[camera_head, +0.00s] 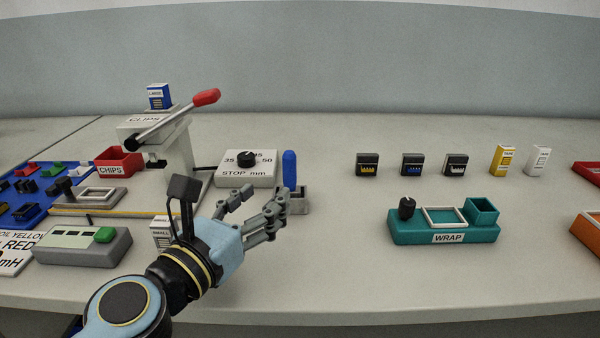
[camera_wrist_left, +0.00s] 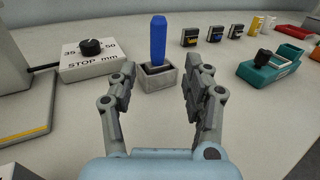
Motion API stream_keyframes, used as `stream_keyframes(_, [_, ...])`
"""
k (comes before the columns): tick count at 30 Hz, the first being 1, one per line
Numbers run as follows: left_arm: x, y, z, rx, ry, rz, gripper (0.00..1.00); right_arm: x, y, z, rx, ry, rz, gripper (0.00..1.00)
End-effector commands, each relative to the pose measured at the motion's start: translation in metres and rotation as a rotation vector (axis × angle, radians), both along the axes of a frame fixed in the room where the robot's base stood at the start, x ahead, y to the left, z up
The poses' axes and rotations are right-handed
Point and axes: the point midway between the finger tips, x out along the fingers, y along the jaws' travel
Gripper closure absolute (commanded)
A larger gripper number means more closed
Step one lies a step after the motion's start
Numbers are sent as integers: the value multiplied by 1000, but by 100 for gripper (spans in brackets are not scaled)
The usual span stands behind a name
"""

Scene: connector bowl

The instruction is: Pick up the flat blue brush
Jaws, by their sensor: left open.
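The flat blue brush (camera_head: 289,168) stands upright in a small grey holder (camera_head: 300,198) right of the stop box. In the left wrist view the brush (camera_wrist_left: 158,38) rises from the holder (camera_wrist_left: 158,77), its lower part dark inside the holder. My left gripper (camera_head: 262,205) is open and empty, just in front of the holder. In the left wrist view the open fingers (camera_wrist_left: 158,80) appear on either side of the holder, with the brush beyond and between them. The fingers do not touch the brush. My right gripper is in neither view.
A white stop box (camera_head: 247,170) with a black knob stands left of the brush. A lever press (camera_head: 165,140) with a red handle is farther left. Small connectors (camera_head: 411,164) stand behind right, and a teal wrap station (camera_head: 445,228) is at right. The table between is clear.

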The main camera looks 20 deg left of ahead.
Motion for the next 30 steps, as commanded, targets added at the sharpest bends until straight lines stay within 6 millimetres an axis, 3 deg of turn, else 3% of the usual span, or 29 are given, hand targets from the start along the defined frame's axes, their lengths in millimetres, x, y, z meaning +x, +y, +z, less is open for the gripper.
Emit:
stream_keyframes(6, [36,-7,2,1,-2,0,50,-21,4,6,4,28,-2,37])
stream_keyframes(10, [46,-9,1,1,0,-1,50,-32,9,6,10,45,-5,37])
stream_keyframes(21, [95,-15,2,4,-2,-2,50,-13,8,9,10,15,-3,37])
stream_keyframes(29, [98,-16,2,4,0,-2,50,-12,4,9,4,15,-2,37])
stream_keyframes(30, [98,-16,2,4,0,-2,54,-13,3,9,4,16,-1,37])
